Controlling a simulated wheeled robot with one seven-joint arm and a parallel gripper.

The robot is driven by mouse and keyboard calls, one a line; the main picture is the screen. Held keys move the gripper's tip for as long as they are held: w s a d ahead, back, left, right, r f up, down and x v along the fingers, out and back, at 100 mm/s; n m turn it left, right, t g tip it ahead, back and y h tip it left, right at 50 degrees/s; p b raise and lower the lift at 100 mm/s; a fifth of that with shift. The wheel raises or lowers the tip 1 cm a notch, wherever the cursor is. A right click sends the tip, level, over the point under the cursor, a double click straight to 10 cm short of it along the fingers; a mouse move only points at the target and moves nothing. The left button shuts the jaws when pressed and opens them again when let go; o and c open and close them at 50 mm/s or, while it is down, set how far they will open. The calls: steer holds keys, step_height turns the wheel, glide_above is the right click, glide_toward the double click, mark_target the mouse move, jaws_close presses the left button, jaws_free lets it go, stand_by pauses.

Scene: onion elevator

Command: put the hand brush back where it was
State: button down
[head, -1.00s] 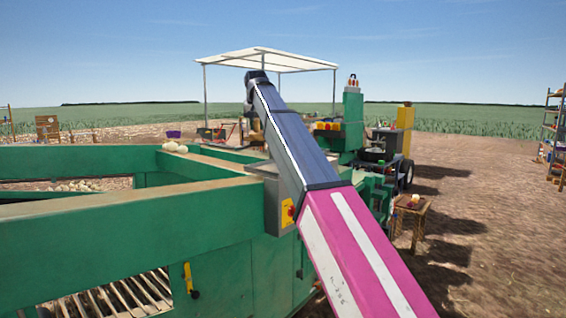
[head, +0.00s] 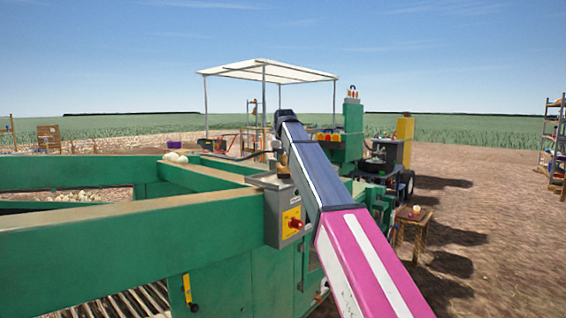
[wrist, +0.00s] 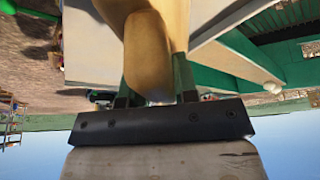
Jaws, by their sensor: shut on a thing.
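The hand brush (wrist: 147,50) shows in the wrist view as a tan, rounded wooden piece, close to the camera and cut off by the top edge. My gripper (wrist: 156,78) is shut on it, with a finger on either side. Its bristles cannot be made out. In the head view my arm hides the gripper. A small tan-brown piece (head: 284,164) shows beside the arm's far end, above the grey control box (head: 284,206); it seems to be part of the brush. I cannot tell whether the brush touches a surface.
The control box has a red button on a yellow plate. Green machine beams (head: 130,232) fill the left, with a few onions (head: 174,157) on a ledge. A small wooden table (head: 413,216) stands right of the arm. A white canopy (head: 268,71) stands behind. Open ground lies to the right.

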steer(key=shift+f, duration=0.75)
steer(key=c, duration=0.9)
jaws_free()
steer(key=v, duration=1.2)
steer(key=shift+r, duration=0.1)
